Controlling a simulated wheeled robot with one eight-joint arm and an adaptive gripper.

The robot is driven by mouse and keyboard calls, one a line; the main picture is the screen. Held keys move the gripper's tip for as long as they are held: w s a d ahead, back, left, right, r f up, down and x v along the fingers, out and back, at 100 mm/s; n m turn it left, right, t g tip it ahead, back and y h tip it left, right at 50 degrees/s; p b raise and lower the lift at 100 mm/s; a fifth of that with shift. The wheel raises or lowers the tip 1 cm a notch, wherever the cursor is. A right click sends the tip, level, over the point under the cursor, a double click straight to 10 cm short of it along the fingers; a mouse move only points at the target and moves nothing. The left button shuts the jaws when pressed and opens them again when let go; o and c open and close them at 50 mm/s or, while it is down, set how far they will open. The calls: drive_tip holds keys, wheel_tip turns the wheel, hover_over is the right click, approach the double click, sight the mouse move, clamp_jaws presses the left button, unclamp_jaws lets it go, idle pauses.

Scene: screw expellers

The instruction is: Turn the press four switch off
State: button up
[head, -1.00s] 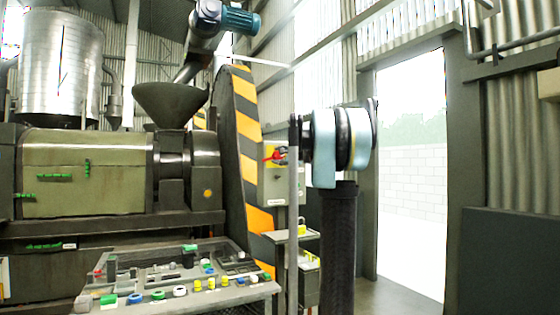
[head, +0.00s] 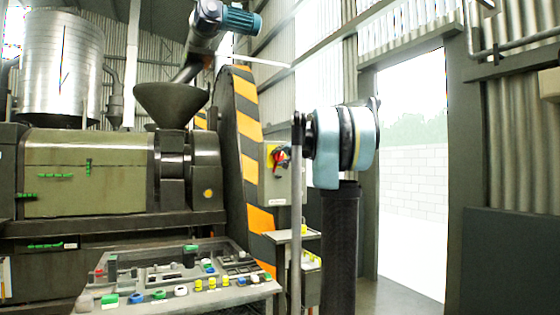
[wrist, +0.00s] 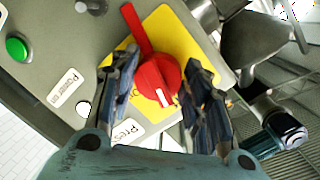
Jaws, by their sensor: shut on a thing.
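The red rotary switch (wrist: 158,82) sits on a yellow plate (wrist: 178,35) on the front of a grey control box (wrist: 75,45). Its handle points up and to the left in the wrist view. My gripper (wrist: 162,92) has one dark finger on each side of the red knob and is shut on it. A label starting "Press" (wrist: 128,131) lies below the knob, its end hidden by the finger. In the head view the red switch (head: 279,160) shows beside the dark fingers on the grey box (head: 275,188), partly covered by them.
A green button (wrist: 17,47) and a "Power on" label (wrist: 67,89) are on the same box. A bench panel with many buttons (head: 180,272) stands at lower left in the head view.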

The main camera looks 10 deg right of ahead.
drive_tip(key=shift+f+n+h, duration=0.1)
drive_tip(key=shift+n+h, duration=0.3)
drive_tip(key=shift+n, duration=1.2)
drive_tip(key=o, duration=1)
drive_tip(key=shift+w+d, duration=0.1)
drive_tip(key=shift+o, duration=0.2)
drive_tip(key=v, duration=1.1)
drive_tip(key=shift+s, duration=0.45)
